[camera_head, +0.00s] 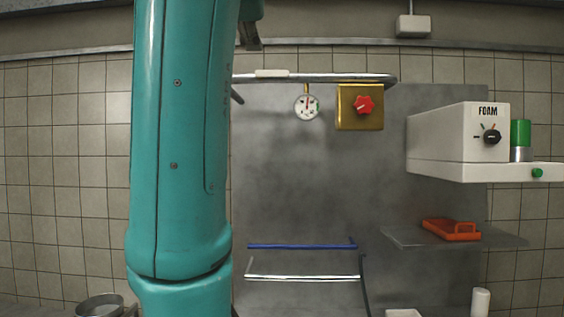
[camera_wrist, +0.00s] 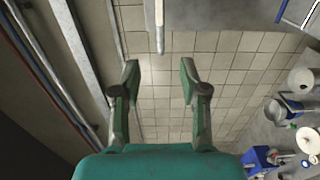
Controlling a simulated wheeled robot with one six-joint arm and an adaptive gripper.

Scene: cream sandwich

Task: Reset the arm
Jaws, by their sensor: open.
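My gripper (camera_wrist: 159,78) shows in the wrist view with its two green fingers spread apart and nothing between them. Tiled wall lies behind the gap. In the head view my teal arm stands upright left of centre and hides part of the wall. A dark part of the gripper (camera_head: 250,38) shows at the top, beside the arm; its fingertips are not clear there.
A white FOAM machine (camera_head: 450,135) juts from the right wall. An orange object (camera_head: 452,231) lies on a shelf (camera_head: 400,237) below. A gauge (camera_head: 307,107) and a brass box (camera_head: 350,118) with a red knob hang near the pipe (camera_head: 330,78). A metal pot (camera_head: 99,305) stands lower left.

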